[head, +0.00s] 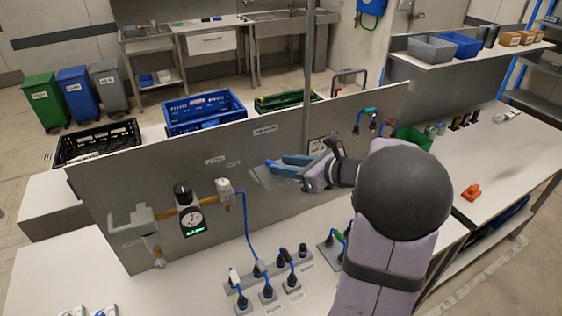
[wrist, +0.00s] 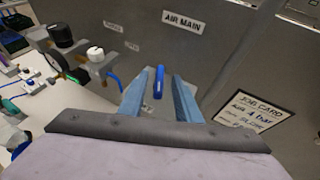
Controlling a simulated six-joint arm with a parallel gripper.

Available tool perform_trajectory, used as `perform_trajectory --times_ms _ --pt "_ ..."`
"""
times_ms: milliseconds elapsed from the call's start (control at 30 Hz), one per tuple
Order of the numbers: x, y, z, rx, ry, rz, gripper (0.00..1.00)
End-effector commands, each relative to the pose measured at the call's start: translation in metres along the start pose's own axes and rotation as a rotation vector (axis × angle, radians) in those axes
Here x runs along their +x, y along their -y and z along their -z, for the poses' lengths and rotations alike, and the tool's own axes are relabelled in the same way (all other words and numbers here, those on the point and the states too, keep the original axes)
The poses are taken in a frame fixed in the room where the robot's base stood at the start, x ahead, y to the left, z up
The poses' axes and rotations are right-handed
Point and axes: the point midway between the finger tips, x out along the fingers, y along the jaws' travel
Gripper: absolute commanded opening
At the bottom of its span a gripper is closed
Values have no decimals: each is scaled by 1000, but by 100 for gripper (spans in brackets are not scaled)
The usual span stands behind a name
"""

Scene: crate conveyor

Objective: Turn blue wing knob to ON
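The blue wing knob (wrist: 158,82) shows in the wrist view on the grey panel, below the AIR MAIN label (wrist: 184,21). Its wing looks nearly upright in that picture. My gripper (wrist: 157,88) is open, with one pale blue finger on each side of the knob and a gap at both sides. I cannot tell how far the fingertips are from the panel. In the head view my gripper (head: 278,166) is in front of the panel (head: 265,210), and the knob is hard to tell apart from the fingers. No ON mark is readable.
Left of my gripper, a regulator with a gauge (head: 190,218) and a white-capped valve (head: 224,190) with a blue hose stand out from the panel. A power strip with plugs (head: 268,284) lies below. A job card (wrist: 259,112) hangs right of the knob.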

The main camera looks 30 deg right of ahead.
Motion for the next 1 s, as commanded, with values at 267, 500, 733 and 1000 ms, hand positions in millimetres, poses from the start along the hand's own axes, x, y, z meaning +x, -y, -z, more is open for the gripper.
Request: perform_trajectory --times_ms 267,500,733,1000 --pt "18 0 0 -1 -1 -1 30" --pt "19 0 0 -1 0 0 30" --pt "18 0 0 -1 0 0 0" --pt "18 1 0 -9 0 -21 0"
